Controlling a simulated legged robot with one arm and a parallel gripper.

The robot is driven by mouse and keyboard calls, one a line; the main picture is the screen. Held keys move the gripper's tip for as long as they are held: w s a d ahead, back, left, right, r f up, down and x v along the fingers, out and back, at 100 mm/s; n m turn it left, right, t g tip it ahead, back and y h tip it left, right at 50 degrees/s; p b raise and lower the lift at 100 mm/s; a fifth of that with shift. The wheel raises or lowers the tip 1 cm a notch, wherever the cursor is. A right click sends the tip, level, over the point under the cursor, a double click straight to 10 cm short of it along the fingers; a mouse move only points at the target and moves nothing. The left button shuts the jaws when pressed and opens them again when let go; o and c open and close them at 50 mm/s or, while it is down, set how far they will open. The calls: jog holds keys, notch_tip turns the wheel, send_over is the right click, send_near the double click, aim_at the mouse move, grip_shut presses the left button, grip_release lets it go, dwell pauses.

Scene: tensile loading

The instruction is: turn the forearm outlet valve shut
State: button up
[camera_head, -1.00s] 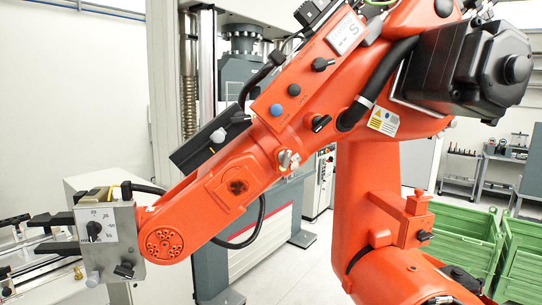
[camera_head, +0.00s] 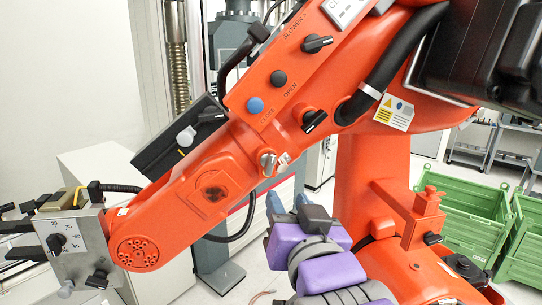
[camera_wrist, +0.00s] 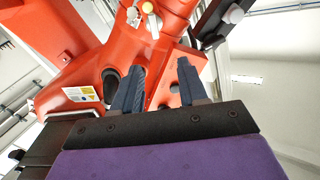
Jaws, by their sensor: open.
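The orange forearm (camera_head: 205,190) slopes across the head view. A small metal valve handle (camera_head: 268,162) with a pale tag beside it sits on its lower edge. A black lever knob (camera_head: 315,120) sits farther up the forearm. I cannot tell for certain which of these is the outlet valve. My gripper (camera_head: 287,203) is below the metal handle, pointing up, apart from it in the picture. In the wrist view, my gripper (camera_wrist: 161,66) is open with nothing between its dark blue fingers, and small metal fittings (camera_wrist: 152,25) show beyond the fingertips.
A blue button (camera_head: 255,105) and a black button (camera_head: 278,78) marked CLOSE and OPEN sit above. A black box with a grey knob (camera_head: 186,136) juts out on the left. A thick black hose (camera_head: 395,65) runs along the forearm. Green crates (camera_head: 470,215) stand at right.

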jog(key=w+d, duration=0.3)
jog(key=p, duration=0.1)
send_near(272, 155)
jog(key=w+a+f, duration=0.1)
jog(key=a+f, duration=0.1)
jog(key=a, duration=0.1)
jog(key=shift+w+d+r+p, duration=0.1)
jog(key=shift+w+d+r, duration=0.15)
jog(key=shift+w, duration=0.8)
jog(key=shift+w+d+r+p, duration=0.1)
jog(key=shift+w+d+r, duration=0.2)
jog(key=shift+w, duration=0.7)
jog(key=shift+w+d+r+p, duration=0.1)
jog(key=shift+w+d+r, duration=0.15)
jog(key=shift+w, duration=0.8)
jog(key=shift+d, duration=0.25)
jog(key=shift+a+r, duration=0.1)
jog(key=shift+a, duration=0.25)
jog(key=c, duration=0.6)
grip_shut()
jog(key=shift+r, duration=0.1)
